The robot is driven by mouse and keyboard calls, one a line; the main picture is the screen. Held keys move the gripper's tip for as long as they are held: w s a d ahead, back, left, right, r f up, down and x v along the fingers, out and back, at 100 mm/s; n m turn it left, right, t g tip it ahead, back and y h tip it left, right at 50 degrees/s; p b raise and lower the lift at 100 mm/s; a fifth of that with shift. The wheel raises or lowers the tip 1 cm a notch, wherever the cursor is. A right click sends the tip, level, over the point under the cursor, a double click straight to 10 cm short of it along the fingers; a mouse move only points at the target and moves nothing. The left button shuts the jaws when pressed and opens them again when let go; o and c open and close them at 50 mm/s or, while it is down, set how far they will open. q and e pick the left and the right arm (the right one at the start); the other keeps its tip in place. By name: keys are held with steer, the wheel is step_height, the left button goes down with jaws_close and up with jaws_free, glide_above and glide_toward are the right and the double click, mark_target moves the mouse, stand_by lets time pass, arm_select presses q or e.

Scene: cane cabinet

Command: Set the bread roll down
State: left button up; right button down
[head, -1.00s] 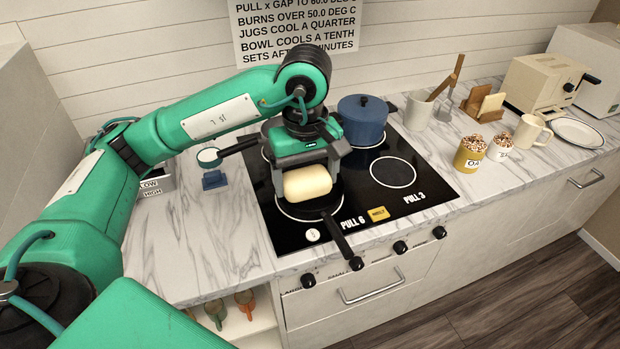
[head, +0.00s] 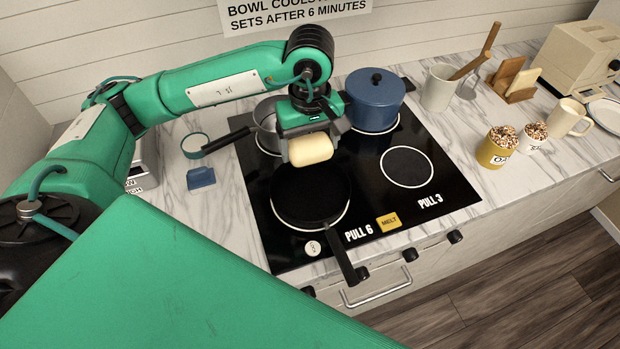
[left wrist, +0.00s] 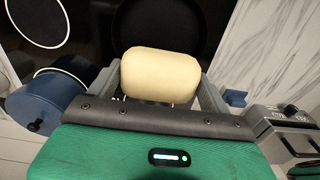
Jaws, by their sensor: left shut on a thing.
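The pale bread roll (head: 311,150) is held in my left gripper (head: 310,155), above the stove and over the far edge of a black frying pan (head: 308,200). In the left wrist view the roll (left wrist: 160,74) sits between the two grey fingers, and the gripper (left wrist: 165,90) is shut on it. Part of the dark pan (left wrist: 165,22) shows beyond the roll. The pan looks empty in the part that I see. My right gripper is in neither view.
A blue lidded pot (head: 375,105) stands right of the gripper, and a grey saucepan (head: 266,125) is partly hidden behind it. The front right burner (head: 407,167) is bare.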

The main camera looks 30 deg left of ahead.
arm_select(q)
steer(key=p, duration=0.2)
glide_above(310, 193)
step_height(310, 193, down, 9)
steer(key=shift+r, duration=0.1)
steer(key=shift+f, duration=0.5)
step_height(310, 193, down, 4)
steer(key=shift+r+p, duration=0.25)
steer(key=shift+p, duration=0.3)
steer(key=shift+f, duration=0.25)
steer(key=o, duration=0.9)
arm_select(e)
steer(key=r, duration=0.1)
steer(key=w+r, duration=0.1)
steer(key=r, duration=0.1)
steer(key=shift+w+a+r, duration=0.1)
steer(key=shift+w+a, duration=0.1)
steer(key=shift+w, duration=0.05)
